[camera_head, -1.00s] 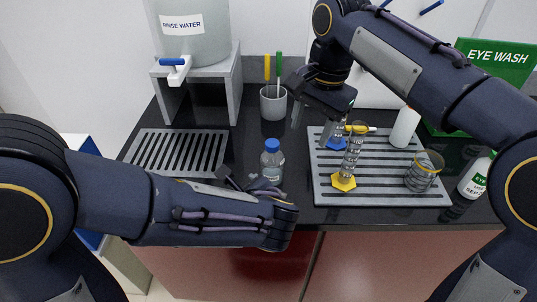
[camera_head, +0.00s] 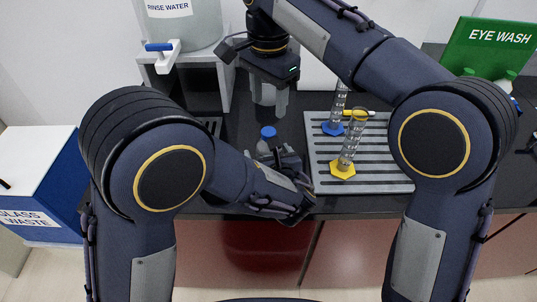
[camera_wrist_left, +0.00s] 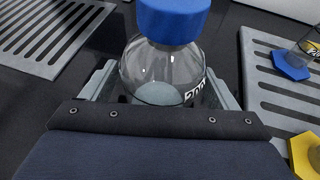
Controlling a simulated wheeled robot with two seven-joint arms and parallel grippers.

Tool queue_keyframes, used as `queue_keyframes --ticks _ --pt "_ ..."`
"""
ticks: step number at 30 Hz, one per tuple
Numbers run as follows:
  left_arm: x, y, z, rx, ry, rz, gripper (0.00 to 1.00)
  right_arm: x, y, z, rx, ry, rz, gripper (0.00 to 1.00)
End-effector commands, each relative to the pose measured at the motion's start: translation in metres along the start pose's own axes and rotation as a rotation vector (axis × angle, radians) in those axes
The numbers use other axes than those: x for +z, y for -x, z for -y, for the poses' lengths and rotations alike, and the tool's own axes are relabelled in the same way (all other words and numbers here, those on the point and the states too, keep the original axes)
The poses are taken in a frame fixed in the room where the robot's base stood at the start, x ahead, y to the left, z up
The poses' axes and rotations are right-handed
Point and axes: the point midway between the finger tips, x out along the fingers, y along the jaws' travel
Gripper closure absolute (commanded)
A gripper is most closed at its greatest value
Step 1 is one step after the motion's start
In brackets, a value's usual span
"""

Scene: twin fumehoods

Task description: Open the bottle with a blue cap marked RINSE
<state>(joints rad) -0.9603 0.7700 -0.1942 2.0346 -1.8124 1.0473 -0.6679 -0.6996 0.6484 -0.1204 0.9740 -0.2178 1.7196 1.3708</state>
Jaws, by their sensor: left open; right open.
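The clear bottle stands upright on the black worktop, with its blue cap (camera_head: 268,132) on. In the left wrist view the blue cap (camera_wrist_left: 172,18) and the clear bottle body (camera_wrist_left: 150,75) are close up; the side label shows only partly and I cannot read it whole. My left gripper (camera_wrist_left: 160,88) is open, with a finger on each side of the bottle; I cannot tell whether they touch it. In the head view my left gripper (camera_head: 283,165) hides the lower bottle. My right gripper (camera_head: 268,108) is open and empty, pointing down just above and behind the cap.
A slotted grey tray (camera_head: 380,180) to the right holds two measuring cylinders, one with a blue foot (camera_head: 334,128), one with a yellow foot (camera_head: 343,171). A rinse water tank (camera_head: 180,30) on a stand is at the back left. A green eye wash box (camera_head: 488,45) stands back right.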

Motion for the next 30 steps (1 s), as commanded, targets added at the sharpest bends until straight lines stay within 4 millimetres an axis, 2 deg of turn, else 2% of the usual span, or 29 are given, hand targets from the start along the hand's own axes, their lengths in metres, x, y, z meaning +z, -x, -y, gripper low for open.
queue_keyframes --ticks 9,27,30 --pt "0.0000 -0.0033 0.0000 0.000 0.001 0.000 0.19 0.0000 -0.0001 0.0000 0.000 0.000 0.000 0.49" --pt "0.0000 -0.0030 -0.0001 0.000 0.001 0.000 0.97 -0.0001 -0.0001 0.0000 0.000 -0.008 0.000 0.49" --pt "0.0001 -0.0030 -0.0001 0.000 0.001 0.000 1.00 -0.0001 -0.0001 0.0000 0.000 -0.076 0.000 0.49"
